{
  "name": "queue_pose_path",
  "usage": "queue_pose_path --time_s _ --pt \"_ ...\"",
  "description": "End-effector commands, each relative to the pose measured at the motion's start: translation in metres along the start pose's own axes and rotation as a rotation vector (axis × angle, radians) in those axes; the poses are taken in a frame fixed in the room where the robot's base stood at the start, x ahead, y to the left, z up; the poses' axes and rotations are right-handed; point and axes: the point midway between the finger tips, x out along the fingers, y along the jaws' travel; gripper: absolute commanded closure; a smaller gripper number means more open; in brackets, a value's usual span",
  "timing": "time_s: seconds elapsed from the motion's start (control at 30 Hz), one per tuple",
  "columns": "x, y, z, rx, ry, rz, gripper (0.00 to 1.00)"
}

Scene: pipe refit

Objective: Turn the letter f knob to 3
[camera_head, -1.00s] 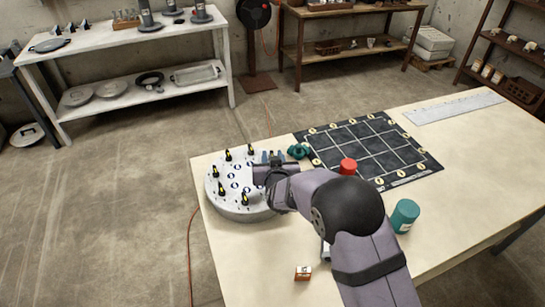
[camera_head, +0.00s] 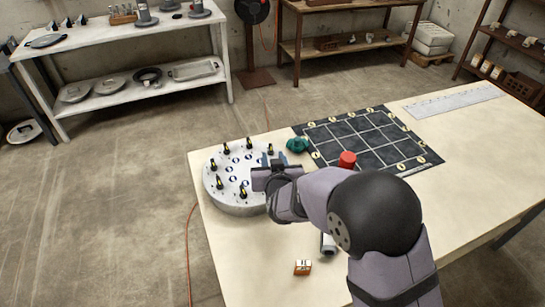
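A round light-grey dial plate (camera_head: 236,209) lies on the table's left end. Several small black knobs with yellow marks stand around its top, such as one at the left (camera_head: 220,184) and one at the front (camera_head: 243,192). The letters and numbers are too small to read, so I cannot tell which knob is f. My gripper (camera_head: 274,158) is over the plate's right side, its bluish fingertips apart near the back-right knob (camera_head: 270,149). I cannot tell whether they touch it. My gripper body hides the plate's right part.
A dark green object (camera_head: 297,145) lies close behind the gripper. A red cylinder (camera_head: 347,160) stands at the edge of a black grid mat (camera_head: 375,132). A small orange-and-white box (camera_head: 303,267) and a grey cylinder (camera_head: 328,245) are near the front.

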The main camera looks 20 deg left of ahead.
Motion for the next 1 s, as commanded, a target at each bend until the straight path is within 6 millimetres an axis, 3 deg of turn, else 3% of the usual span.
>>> queue_pose_path --time_s 0.73,1.0 --pt "0.002 0.001 -0.009 -0.004 -0.004 0.0 0.72" --pt "0.008 0.0 -0.004 -0.002 -0.003 -0.005 0.72"
